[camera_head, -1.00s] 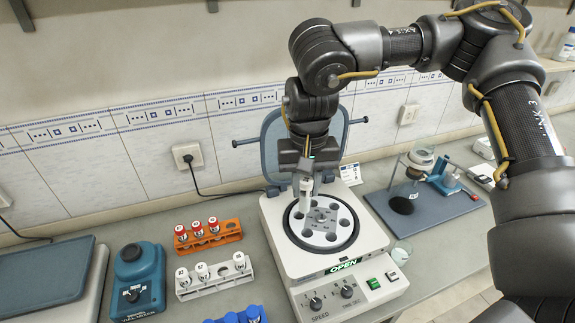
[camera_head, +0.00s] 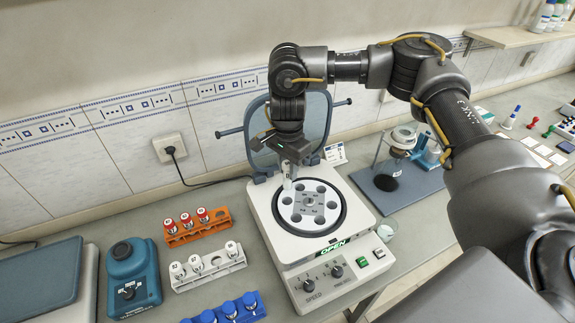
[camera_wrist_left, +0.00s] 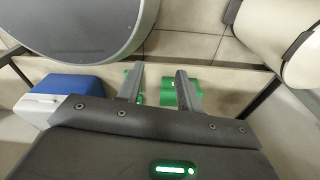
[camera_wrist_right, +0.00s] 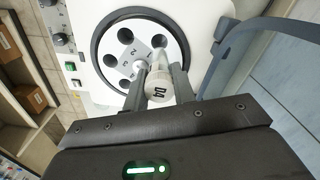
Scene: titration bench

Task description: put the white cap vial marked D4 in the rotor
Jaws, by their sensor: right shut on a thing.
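My right gripper (camera_head: 288,168) is shut on the white cap vial, whose cap (camera_wrist_right: 158,88) reads D4 in the right wrist view. The vial (camera_head: 288,183) points down at the rear left of the rotor (camera_head: 309,218), by its ring of holes. I cannot tell whether its lower end is inside a hole. The rotor (camera_wrist_right: 172,38) also shows in the right wrist view, with several empty dark holes and a numbered hub. My left gripper (camera_wrist_left: 160,85) shows only in the left wrist view, its fingers apart and nothing between them, away from the bench top.
The centrifuge (camera_head: 296,250) has its lid raised behind the rotor and its display reads OPEN. A white rack (camera_head: 212,272), an orange rack (camera_head: 198,230) and blue-capped vials (camera_head: 229,308) stand left of it. A blue mixer (camera_head: 133,275) is farther left.

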